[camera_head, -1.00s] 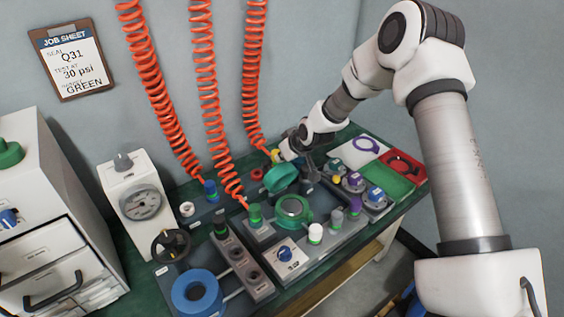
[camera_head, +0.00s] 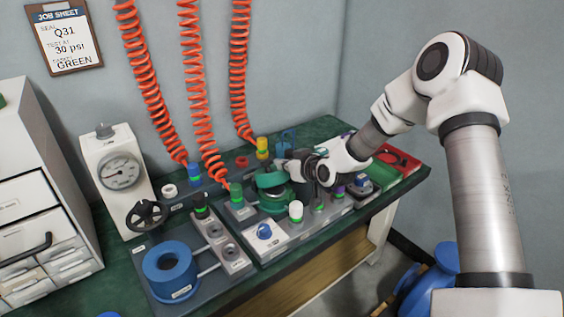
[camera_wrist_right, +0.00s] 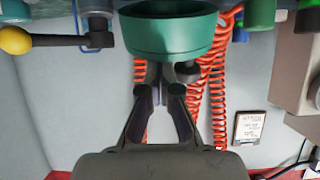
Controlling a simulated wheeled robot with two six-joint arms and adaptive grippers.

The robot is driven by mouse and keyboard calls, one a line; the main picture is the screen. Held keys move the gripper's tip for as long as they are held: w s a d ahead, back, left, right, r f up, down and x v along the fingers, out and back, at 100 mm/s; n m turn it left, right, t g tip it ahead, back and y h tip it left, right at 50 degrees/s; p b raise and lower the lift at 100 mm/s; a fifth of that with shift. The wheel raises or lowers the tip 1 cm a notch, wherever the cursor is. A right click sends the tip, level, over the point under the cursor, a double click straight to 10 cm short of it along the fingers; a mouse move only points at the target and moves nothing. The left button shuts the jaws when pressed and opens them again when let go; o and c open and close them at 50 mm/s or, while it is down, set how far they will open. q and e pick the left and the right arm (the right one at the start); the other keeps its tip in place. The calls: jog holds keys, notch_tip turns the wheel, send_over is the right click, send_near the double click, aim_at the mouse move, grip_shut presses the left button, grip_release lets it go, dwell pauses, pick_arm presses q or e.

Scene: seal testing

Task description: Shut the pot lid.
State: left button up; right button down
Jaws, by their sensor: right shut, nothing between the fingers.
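The green pot (camera_head: 273,205) stands among the fixtures in the middle of the bench. Its round green lid (camera_head: 270,180) sits over it at a slight tilt; I cannot tell whether a gap is left between them. My right gripper (camera_head: 284,165) is at the back right of the lid, partly hidden by its own wrist. In the right wrist view the lid (camera_wrist_right: 168,38) is close beyond the shut, empty fingertips (camera_wrist_right: 162,80); whether they touch it is unclear. My left gripper is not in view.
Orange coiled hoses (camera_head: 205,110) hang behind the pot. A white-topped knob (camera_head: 296,211) and a blue knob (camera_head: 264,231) stand in front of it. A blue ring fixture (camera_head: 172,273) and gauge box (camera_head: 118,178) are left. Red and green pads (camera_head: 400,175) lie right.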

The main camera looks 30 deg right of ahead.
jog(key=shift+s+d+f, duration=0.1)
jog(key=shift+s+f, duration=0.35)
jog(key=shift+f, duration=0.3)
jog(key=shift+s+f, duration=0.45)
jog(key=shift+f, duration=0.3)
jog(key=shift+s+d+f, duration=0.1)
jog(key=shift+s+f, duration=0.35)
jog(key=shift+f, duration=0.3)
notch_tip(320, 180, up, 4)
jog(key=p, duration=0.3)
jog(key=s+f, duration=0.1)
jog(key=s, duration=0.2)
jog(key=s+f, duration=0.1)
jog(key=s, duration=0.1)
jog(key=s+f+p, duration=0.1)
jog(key=s, duration=0.2)
jog(key=shift+s+d+f, duration=0.1)
jog(key=shift+s+d, duration=0.2)
jog(key=shift+d, duration=0.05)
jog(key=shift+s, duration=0.5)
jog(key=shift+w+f, duration=0.1)
